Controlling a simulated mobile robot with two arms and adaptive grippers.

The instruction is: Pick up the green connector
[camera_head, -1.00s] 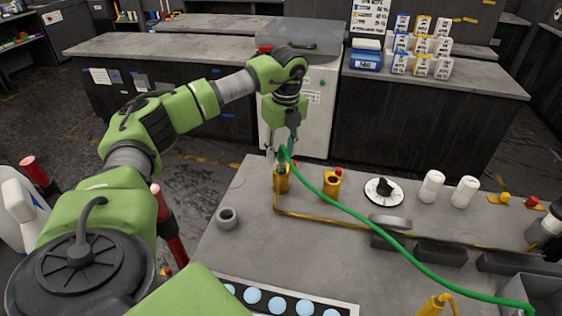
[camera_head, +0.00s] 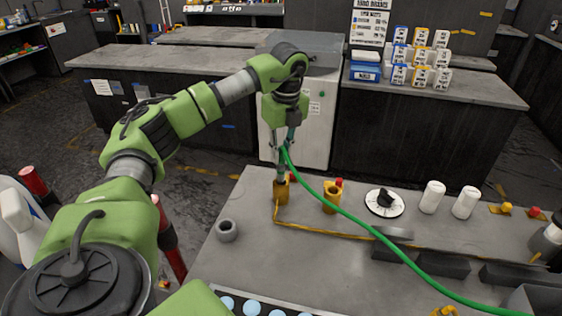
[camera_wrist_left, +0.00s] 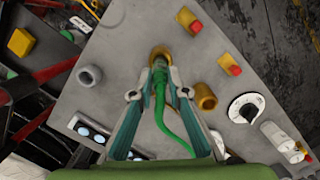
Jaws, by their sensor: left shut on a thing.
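The green connector (camera_head: 282,170) with its green cable (camera_head: 345,210) is held in my left gripper (camera_head: 284,148), whose fingers close on it from both sides. It points down over the left yellow socket (camera_head: 282,190), its lower end at or just above the rim; I cannot tell whether it is fully clear. In the left wrist view the connector (camera_wrist_left: 159,66) sits between the fingertips (camera_wrist_left: 160,78), with the yellow socket (camera_wrist_left: 159,52) behind it. My right gripper is not in view.
A second yellow socket (camera_head: 331,200), a black dial (camera_head: 384,202) and white cylinders (camera_head: 433,196) stand to the right on the grey bench (camera_head: 310,255). A grey ring (camera_head: 227,230) stands at left. The green cable runs across the bench to lower right.

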